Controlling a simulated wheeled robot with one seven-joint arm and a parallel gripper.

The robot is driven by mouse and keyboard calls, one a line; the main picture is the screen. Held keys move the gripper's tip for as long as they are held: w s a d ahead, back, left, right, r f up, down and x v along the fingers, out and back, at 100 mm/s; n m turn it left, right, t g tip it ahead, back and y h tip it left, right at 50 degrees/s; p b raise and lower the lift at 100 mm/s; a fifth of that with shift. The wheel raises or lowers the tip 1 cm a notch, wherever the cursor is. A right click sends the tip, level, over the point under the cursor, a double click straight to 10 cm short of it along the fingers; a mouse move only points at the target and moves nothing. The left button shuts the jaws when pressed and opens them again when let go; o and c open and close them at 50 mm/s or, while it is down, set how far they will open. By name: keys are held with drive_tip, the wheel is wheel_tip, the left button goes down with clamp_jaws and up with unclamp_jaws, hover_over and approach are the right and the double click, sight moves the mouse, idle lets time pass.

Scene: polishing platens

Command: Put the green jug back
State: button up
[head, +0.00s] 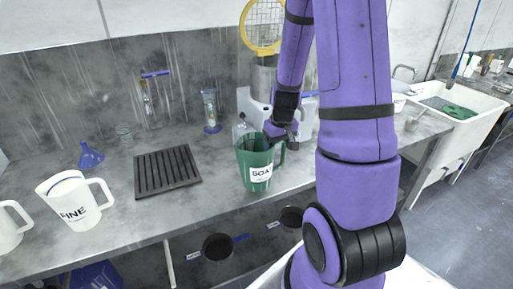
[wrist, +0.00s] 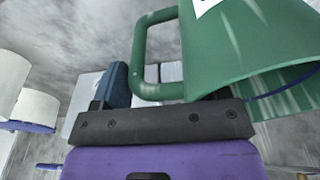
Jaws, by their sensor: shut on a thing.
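The green jug (head: 254,163) has a white label that appears to read "SOA" and a handle on its right side. It is upright over the metal bench near the front edge; I cannot tell whether its base touches the bench. My gripper (head: 280,133) is at its upper right, shut on the jug by the handle side. In the wrist view the jug (wrist: 240,45) fills the upper right, with its handle just beyond the gripper's dark bar. One blue finger shows left of the handle; the other finger is hidden.
A black ribbed drain mat (head: 167,171) lies left of the jug on the bench (head: 150,222). A white jug marked "FINE" (head: 77,203) and a blue funnel (head: 89,155) stand farther left. A white machine (head: 250,105) is behind the jug. A white sink (head: 465,125) is at right.

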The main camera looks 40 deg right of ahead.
sight(259, 145)
drive_tip(key=w, duration=0.8)
drive_tip(key=shift+w+a+f, duration=0.2)
drive_tip(key=shift+a+f, duration=0.2)
drive_tip(key=shift+f, duration=1.75)
drive_tip(key=o, duration=1.7)
drive_tip(key=shift+f, duration=0.15)
